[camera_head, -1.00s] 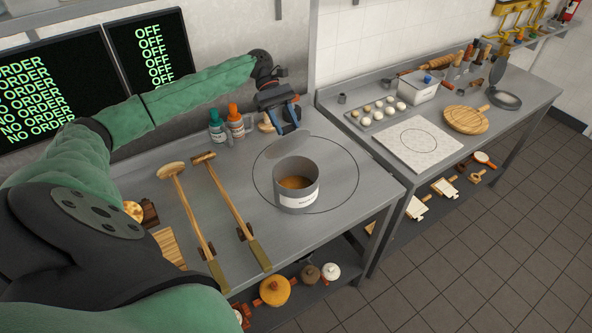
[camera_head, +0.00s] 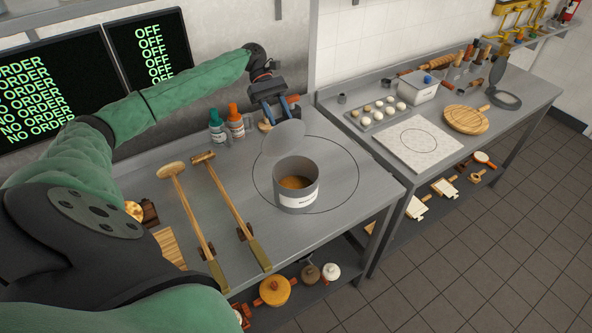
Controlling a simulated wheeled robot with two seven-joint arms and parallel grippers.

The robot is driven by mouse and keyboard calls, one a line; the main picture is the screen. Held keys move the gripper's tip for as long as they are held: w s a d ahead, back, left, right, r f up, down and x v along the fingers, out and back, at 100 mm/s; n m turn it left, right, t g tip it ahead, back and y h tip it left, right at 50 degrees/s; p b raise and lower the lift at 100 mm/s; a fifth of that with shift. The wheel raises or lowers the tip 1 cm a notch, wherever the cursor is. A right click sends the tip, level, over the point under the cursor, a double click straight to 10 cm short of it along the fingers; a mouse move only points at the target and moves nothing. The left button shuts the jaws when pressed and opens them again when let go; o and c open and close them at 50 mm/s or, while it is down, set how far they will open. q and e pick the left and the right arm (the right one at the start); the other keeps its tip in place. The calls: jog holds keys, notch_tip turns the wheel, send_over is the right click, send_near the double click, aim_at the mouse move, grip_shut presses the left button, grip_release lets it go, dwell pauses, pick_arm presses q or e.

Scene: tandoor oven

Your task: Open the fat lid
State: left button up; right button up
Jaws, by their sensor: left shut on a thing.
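The fat pot (camera_head: 296,198) is a grey cylinder with a white label. It stands upright inside a circle marked on the steel counter, and brown fat (camera_head: 296,183) shows through its open top. The round grey lid (camera_head: 285,138) is tilted up, off the mouth, just behind the pot. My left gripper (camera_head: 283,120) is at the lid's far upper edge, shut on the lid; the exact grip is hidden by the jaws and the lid. My right gripper is not in view.
A green bottle (camera_head: 216,129) and an orange bottle (camera_head: 235,124) stand left of my left gripper. Two long wooden-handled tools (camera_head: 228,197) lie left of the pot. A second counter with a dough tray (camera_head: 378,118) and a white board (camera_head: 417,146) is at right.

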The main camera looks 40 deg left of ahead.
pick_arm(q)
jog(key=shift+a, duration=0.1)
jog(key=shift+w+a+f, duration=0.1)
jog(key=shift+w+a, duration=0.1)
jog(key=shift+a, duration=0.3)
jog(key=shift+w+a, duration=0.2)
jog(key=shift+a, duration=0.25)
jog(key=shift+w+a+f, duration=0.15)
jog(key=shift+w+a, duration=0.05)
jog(key=shift+a, duration=0.3)
jog(key=shift+w+a+f, duration=0.15)
jog(key=shift+w+a, duration=0.05)
jog(key=shift+a, duration=0.25)
jog(key=shift+w+a+f, duration=0.15)
jog(key=shift+w+a, duration=0.05)
jog(key=shift+a, duration=0.2)
jog(key=o, duration=0.8)
jog(key=shift+o, duration=0.2)
